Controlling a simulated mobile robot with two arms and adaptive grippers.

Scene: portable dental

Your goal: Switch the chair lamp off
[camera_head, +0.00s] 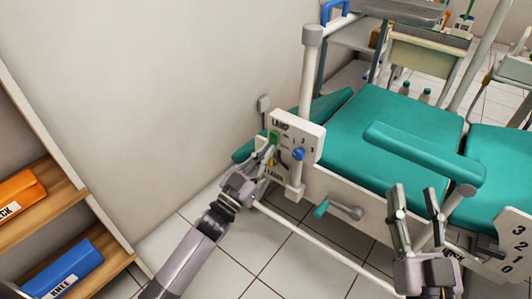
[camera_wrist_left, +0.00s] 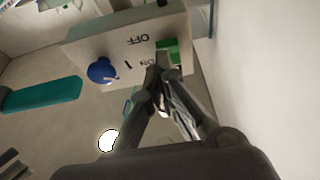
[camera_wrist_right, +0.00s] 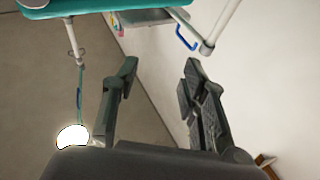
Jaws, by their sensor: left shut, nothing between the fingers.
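The control panel (camera_head: 308,131) is a pale upright plate on the chair's side, with lettering that reads LAMP at its top. It carries a green switch (camera_head: 274,137) and a blue knob (camera_head: 298,154). In the left wrist view, the green switch (camera_wrist_left: 170,48) sits near the panel edge beside OFF and ON lettering. My left gripper (camera_head: 271,149) is shut and empty, its fingertips (camera_wrist_left: 160,66) right at the green switch; I cannot tell whether they touch. My right gripper (camera_head: 414,193) is open and empty in front of the chair, away from the panel.
The teal chair (camera_head: 368,118) with its armrest (camera_head: 425,153) fills the right. A crank (camera_head: 340,209) juts out below the panel. A wall stands behind the panel.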

